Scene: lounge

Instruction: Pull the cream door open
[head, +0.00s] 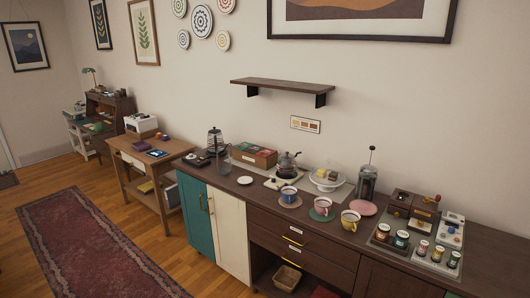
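The cream door (231,239) is on the front of the dark wood sideboard (268,206), in the lower middle of the head view. It looks shut and flush with the front. A brass handle (210,205) stands upright near its upper left edge. The teal door (195,216) is directly to its left and also looks shut, with its own brass handle (202,202) close beside the cream door's handle. Neither of my grippers is in view.
Drawers (293,240) with brass pulls sit right of the cream door, above an open shelf with a basket (287,278). Cups, a kettle and jars crowd the sideboard top. A wooden side table (150,160) stands left. Wood floor and a red rug (90,245) lie in front.

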